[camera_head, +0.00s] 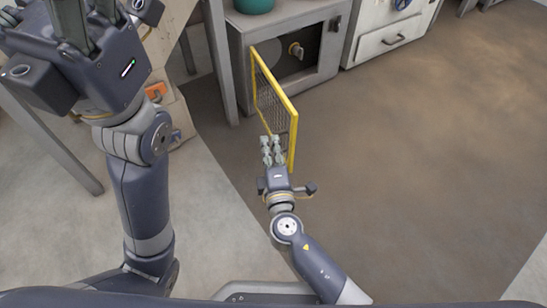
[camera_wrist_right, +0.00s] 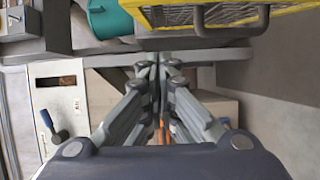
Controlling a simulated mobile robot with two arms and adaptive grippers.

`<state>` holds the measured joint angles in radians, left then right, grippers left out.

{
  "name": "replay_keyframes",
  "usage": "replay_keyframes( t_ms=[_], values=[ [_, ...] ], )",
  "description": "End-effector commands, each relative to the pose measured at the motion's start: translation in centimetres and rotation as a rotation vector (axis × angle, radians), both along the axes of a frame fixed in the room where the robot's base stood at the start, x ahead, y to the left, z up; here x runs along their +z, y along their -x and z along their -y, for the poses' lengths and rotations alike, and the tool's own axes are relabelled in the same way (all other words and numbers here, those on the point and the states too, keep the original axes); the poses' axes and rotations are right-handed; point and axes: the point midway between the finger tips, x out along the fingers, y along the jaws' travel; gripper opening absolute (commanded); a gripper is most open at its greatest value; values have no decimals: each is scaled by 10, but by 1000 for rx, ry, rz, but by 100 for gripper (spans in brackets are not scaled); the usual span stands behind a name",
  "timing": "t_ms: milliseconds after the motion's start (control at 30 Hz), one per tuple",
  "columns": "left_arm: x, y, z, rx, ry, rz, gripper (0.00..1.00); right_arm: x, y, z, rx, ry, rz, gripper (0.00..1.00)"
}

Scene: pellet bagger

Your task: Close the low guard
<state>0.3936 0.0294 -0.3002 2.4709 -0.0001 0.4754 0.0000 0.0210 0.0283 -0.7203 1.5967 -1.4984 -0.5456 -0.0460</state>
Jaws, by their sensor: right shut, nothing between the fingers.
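The low guard (camera_head: 277,100) is a yellow-framed mesh panel. It stands open, swung out from the front of a grey cabinet (camera_head: 243,75), whose dark opening is uncovered. My right gripper (camera_head: 271,140) is shut and empty, just left of the guard's near, free edge in the head view. In the right wrist view, the guard (camera_wrist_right: 185,15) crosses the top right with a grey bar handle (camera_wrist_right: 232,26). The shut fingertips (camera_wrist_right: 158,68) are below it; I cannot tell whether they touch. My left gripper (camera_head: 85,22) is raised at the upper left, its fingertips cut off.
A brass-coloured fitting (camera_head: 296,50) shows in the cabinet opening. A latch (camera_head: 335,23) is on the cabinet's right side. A white drawer unit (camera_head: 390,35) stands to the right. Table legs (camera_head: 219,60) are at the left. The brown floor (camera_head: 420,150) at the right is clear.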

Motion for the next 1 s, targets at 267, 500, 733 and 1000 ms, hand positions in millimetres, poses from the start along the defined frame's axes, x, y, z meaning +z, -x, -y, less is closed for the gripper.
replay_keyframes(
  t_ms=[267,500,733,1000],
  values=[
    [3,10,1,2,-2,34,67,-1,-40,14,-1,1,0,0],
    [4,12,1,2,-2,42,67,0,-47,30,1,-1,0,0],
    [4,12,1,2,-3,42,67,0,-48,31,1,-2,0,0],
    [4,12,1,2,-3,42,67,0,-49,35,11,-2,0,0]
  ],
)
